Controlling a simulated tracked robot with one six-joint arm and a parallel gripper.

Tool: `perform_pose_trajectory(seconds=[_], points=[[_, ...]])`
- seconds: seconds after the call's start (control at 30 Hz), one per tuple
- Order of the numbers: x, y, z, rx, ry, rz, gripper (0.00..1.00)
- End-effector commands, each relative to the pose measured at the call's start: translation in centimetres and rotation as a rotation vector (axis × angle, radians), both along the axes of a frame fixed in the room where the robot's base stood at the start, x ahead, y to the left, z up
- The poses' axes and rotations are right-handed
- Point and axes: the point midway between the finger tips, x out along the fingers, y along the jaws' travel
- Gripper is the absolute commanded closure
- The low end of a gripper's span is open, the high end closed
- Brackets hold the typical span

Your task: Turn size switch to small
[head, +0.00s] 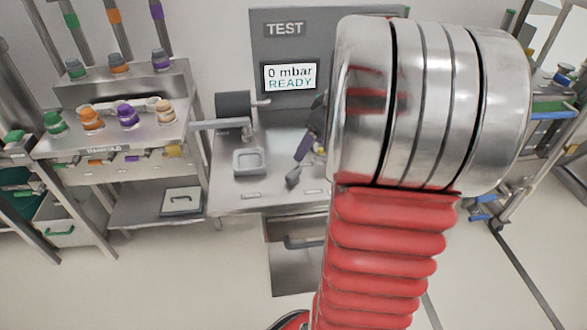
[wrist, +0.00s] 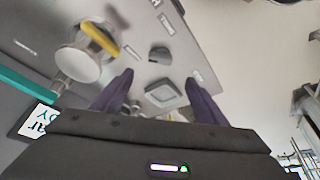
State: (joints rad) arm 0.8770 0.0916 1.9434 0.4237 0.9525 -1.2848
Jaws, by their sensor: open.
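A small dark knob (wrist: 160,54) stands on the grey panel in the wrist view, near small labels too blurred to read. It may be the size switch, but its setting cannot be told. My gripper (wrist: 161,78) is open, with its two purple fingers apart and nothing between them. The knob lies beyond the fingertips, roughly between them in the picture, and no contact shows. In the head view my gripper is partly hidden behind my arm; one purple finger shows above the test bench (head: 235,203). I cannot make out the knob there.
A square recessed dish (head: 249,161) sits on the bench; it also shows between the fingers in the wrist view (wrist: 165,95). A yellow-handled part (wrist: 98,38) lies beside the left finger. The screen (head: 290,77) reads "0 mbar READY". A manifold rack (head: 110,140) stands left.

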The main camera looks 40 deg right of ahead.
Motion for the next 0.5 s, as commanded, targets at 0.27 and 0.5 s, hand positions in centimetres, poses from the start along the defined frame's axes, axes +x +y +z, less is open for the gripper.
perform_pose_trajectory(seconds=[0.27,0.5], points=[[0.5,0.2,-1.2,0.0,0.001,0.001,0.33],[1.7,0.5,-4.3,0.003,0.003,0.002,0.33]])
